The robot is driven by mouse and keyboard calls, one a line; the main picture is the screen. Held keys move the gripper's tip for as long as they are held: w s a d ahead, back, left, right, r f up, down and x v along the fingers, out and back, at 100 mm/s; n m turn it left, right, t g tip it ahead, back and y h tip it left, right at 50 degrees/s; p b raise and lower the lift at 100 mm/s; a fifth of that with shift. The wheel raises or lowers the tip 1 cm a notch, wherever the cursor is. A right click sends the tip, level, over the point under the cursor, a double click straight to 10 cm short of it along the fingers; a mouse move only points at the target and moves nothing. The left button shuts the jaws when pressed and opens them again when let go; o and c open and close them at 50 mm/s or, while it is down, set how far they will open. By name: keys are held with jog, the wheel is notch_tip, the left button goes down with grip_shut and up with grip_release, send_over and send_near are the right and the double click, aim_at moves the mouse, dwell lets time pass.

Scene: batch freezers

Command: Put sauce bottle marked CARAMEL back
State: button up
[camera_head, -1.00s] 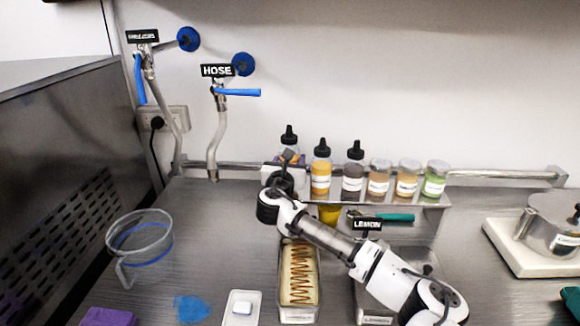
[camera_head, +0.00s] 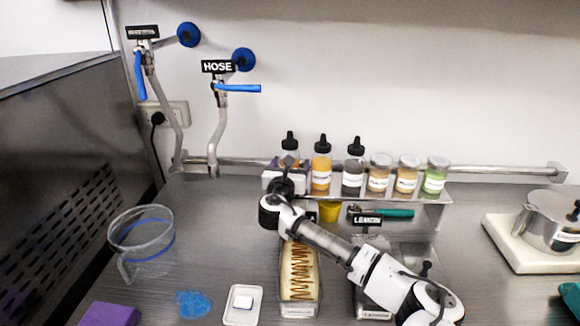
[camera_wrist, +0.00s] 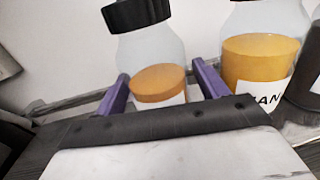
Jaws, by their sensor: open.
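A squeeze bottle with a black cap and orange-brown sauce (camera_wrist: 159,82) stands upright at the left end of the rack in the head view (camera_head: 290,143). Its label is mostly hidden, so I cannot read CARAMEL on it. My gripper (camera_wrist: 160,73) is open, with one purple finger on each side of the bottle's lower part. I cannot tell whether either finger touches it. In the head view my gripper (camera_head: 287,163) partly hides this bottle. A bottle of yellower sauce (camera_wrist: 262,65) stands close to the right, its label ending in "AN".
A dark sauce bottle (camera_head: 353,170) and several lidded jars (camera_head: 408,174) continue the rack (camera_head: 428,199) to the right. A tub with zigzag sauce (camera_head: 299,275) and a LEMON-marked tub (camera_head: 372,300) lie below my arm. A clear jug (camera_head: 142,245) stands left.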

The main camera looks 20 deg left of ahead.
jog(key=shift+r, duration=0.25)
jog(key=shift+s+f, duration=0.2)
jog(key=shift+s, duration=0.1)
jog(key=s+d+b, duration=0.1)
jog(key=s+b, duration=0.3)
jog(key=s, duration=0.7)
jog(key=shift+s+d+b, duration=0.15)
jog(key=shift+d+b, duration=0.2)
jog(key=shift+d, duration=0.05)
